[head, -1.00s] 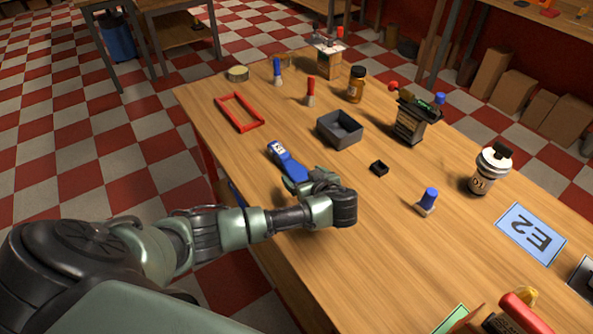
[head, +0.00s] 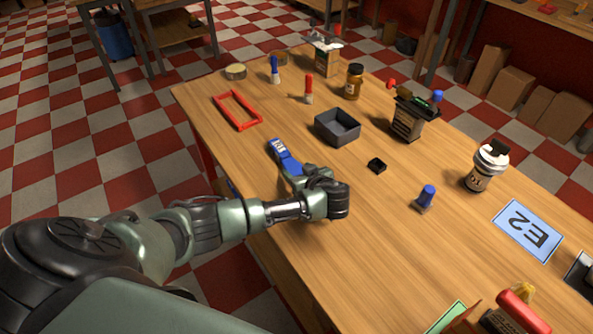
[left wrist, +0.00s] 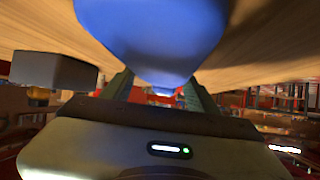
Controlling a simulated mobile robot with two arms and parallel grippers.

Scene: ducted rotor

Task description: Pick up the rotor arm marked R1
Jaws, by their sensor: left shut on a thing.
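The blue rotor arm (head: 290,163) has a white label near its far end; the marking is too small to read surely. It is at the table's left edge side, reaching out from my left gripper (head: 303,182). My left gripper is shut on its near end; the palm hides that end. In the left wrist view the blue body (left wrist: 150,40) fills the space above and between the fingers (left wrist: 160,88). I cannot tell whether the rotor arm touches the table. My right gripper is not in view.
Beyond the rotor arm stand a dark grey open box (head: 337,127) and a red frame (head: 238,110). The wood before my gripper is clear.

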